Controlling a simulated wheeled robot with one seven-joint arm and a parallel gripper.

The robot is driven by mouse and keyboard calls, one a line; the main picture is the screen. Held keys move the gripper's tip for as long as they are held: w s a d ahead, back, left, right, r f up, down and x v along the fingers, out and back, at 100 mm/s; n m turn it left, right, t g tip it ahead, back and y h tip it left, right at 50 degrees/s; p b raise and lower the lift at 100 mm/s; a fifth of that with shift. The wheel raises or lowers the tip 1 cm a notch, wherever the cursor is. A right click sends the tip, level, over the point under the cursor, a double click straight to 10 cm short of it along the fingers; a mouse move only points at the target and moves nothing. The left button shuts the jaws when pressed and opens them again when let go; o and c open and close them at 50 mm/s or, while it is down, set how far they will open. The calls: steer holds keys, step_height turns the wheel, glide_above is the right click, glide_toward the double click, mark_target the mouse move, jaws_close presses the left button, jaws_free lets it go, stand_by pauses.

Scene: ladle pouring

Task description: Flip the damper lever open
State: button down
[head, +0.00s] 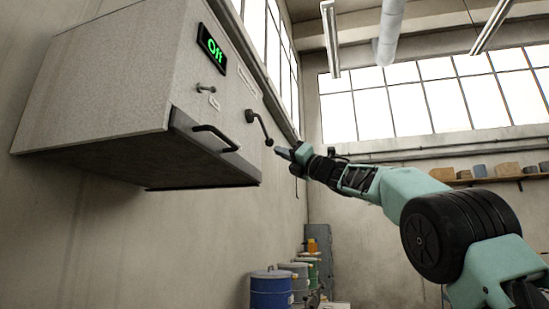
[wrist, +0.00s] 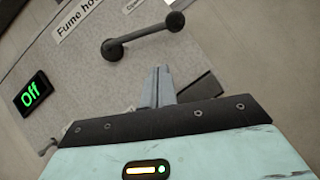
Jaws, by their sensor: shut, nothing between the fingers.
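The damper lever (head: 260,128) is a dark bar on the front of the grey fume hood, slanting down to the right to a round knob. In the wrist view the lever (wrist: 144,36) lies above my fingers, with a thick round end on each side. My gripper (head: 279,151) is shut and empty, just below and right of the knob in the head view. In the wrist view my gripper's fingers (wrist: 160,80) are together and point toward the panel below the lever. A small gap shows between fingertips and lever; contact cannot be told for sure.
The fume hood (head: 110,80) hangs on the left wall, with a green "Off" display (head: 212,49), a small switch (head: 205,88) and a dark sash handle (head: 216,137). Barrels (head: 271,289) stand on the floor below. Open air surrounds my arm on the right.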

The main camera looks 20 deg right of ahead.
steer(key=b+v, duration=0.3)
steer(key=v, duration=0.3)
steer(key=shift+d+f, duration=0.2)
